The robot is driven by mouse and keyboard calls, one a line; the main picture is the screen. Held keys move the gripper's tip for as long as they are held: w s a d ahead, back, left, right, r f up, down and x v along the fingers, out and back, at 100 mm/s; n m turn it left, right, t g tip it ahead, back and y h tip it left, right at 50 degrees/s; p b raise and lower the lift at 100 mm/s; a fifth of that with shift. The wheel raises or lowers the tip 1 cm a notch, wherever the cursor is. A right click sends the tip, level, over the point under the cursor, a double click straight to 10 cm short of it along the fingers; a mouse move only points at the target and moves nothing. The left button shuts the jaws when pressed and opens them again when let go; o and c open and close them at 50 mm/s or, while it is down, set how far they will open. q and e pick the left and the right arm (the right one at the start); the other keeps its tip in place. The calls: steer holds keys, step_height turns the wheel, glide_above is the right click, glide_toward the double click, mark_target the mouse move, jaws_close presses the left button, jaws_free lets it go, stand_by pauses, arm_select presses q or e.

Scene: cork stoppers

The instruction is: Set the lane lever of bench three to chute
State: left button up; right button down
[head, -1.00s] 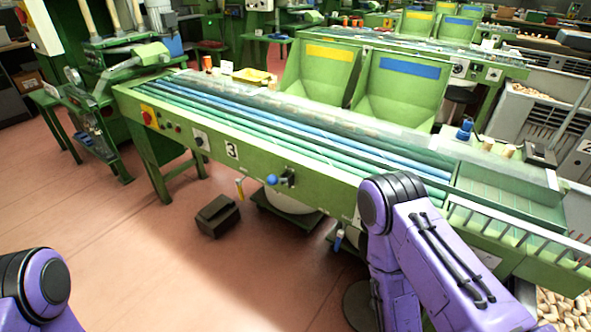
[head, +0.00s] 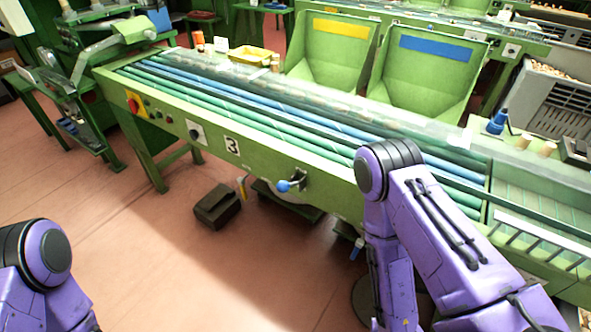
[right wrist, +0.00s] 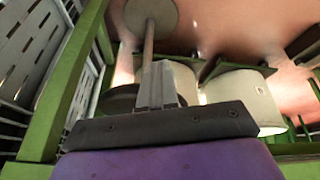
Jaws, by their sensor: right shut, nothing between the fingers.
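Bench three (head: 320,168) is a long green bench with a "3" sign (head: 232,145) on its front panel. Its lane lever (head: 284,186) has a blue knob and sits on a small plate on that panel, right of the sign. The knob points left in the head view. My right arm stands in front of the bench, right of the lever. My right gripper (right wrist: 161,84) shows in the right wrist view, shut and empty, apart from the lever. The lever is not seen there. Only the upper part of my left arm shows; its gripper is out of view.
Green and blue rollers (head: 300,115) run along the bench top. Two green chutes, one marked yellow (head: 328,55) and one marked blue (head: 425,75), stand behind it. The floor at front left is clear.

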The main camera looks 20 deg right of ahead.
steer(key=w+a+r+n+y+p, duration=0.3)
steer(key=w+r, duration=0.4)
steer(key=w, duration=0.6)
steer(key=w+a+r+n+y+p, duration=0.1)
steer(key=w+a+r+y, duration=0.35)
steer(key=w, duration=0.75)
arm_select(q)
steer(key=r, duration=0.4)
steer(key=shift+s+a+r, duration=0.1)
steer(key=shift+s+r, duration=0.1)
steer(key=shift+r, duration=0.05)
arm_select(e)
steer(key=w+d+r+n, duration=0.1)
steer(key=w+r+n, duration=0.2)
steer(key=r, duration=1)
steer(key=w+d+r+n+y, duration=0.1)
steer(key=w+d+r+n, duration=0.1)
steer(key=r, duration=1.1)
steer(key=shift+w+n, duration=0.8)
steer(key=shift+w, duration=0.15)
steer(key=shift+a, duration=0.1)
